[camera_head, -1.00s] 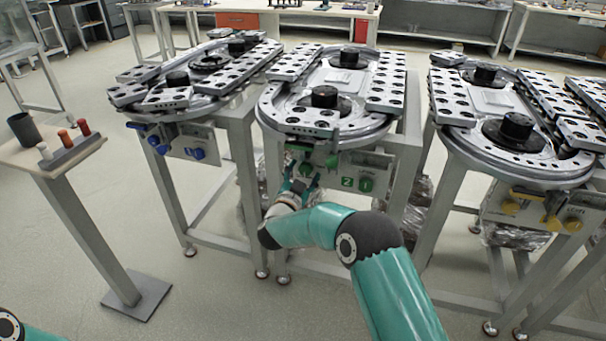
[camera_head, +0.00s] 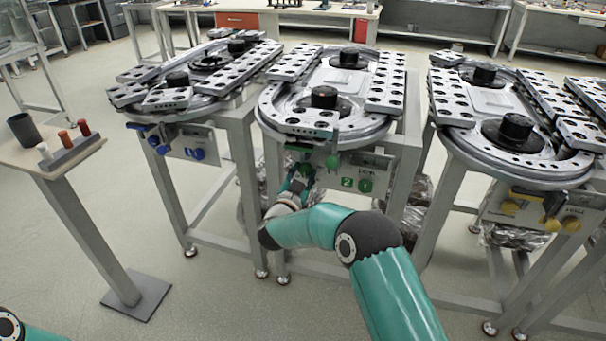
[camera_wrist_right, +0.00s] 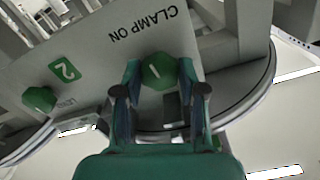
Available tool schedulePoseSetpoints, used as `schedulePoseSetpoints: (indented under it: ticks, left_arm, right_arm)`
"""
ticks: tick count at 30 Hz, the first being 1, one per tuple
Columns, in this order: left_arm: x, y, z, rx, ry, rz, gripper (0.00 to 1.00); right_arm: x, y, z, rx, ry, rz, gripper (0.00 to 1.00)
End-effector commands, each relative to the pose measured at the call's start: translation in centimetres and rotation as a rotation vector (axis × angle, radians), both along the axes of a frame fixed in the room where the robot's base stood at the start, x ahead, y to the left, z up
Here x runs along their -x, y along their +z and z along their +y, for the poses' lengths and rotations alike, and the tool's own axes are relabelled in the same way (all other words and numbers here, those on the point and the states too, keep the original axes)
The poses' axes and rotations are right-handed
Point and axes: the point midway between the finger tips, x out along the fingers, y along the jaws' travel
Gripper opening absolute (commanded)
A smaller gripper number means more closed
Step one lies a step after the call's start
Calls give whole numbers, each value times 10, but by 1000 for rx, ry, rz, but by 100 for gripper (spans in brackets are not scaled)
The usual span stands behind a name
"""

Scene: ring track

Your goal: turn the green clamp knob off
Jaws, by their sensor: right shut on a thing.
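My right gripper (camera_wrist_right: 160,78) is shut on this knob, one finger on each side. In the head view my right gripper (camera_head: 303,176) is at the left part of the middle panel (camera_head: 378,163) and covers much of the knob. Of my left arm, only a piece shows at the bottom left corner; its gripper is out of view.
A second green knob (camera_head: 365,186) and a green 2 label (camera_wrist_right: 65,71) are on the same panel. Tracks with blue knobs (camera_head: 197,154) and yellow knobs (camera_head: 571,225) stand either side.

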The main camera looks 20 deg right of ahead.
Motion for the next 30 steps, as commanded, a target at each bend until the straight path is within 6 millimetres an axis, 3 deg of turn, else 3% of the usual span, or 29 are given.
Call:
schedulePoseSetpoints:
  ticks: [30]
  left_arm:
    - [0, 37, 0, 0, 0, 0, 40]
  right_arm:
    - [1, 1, -2, 748, -2, 508, 6]
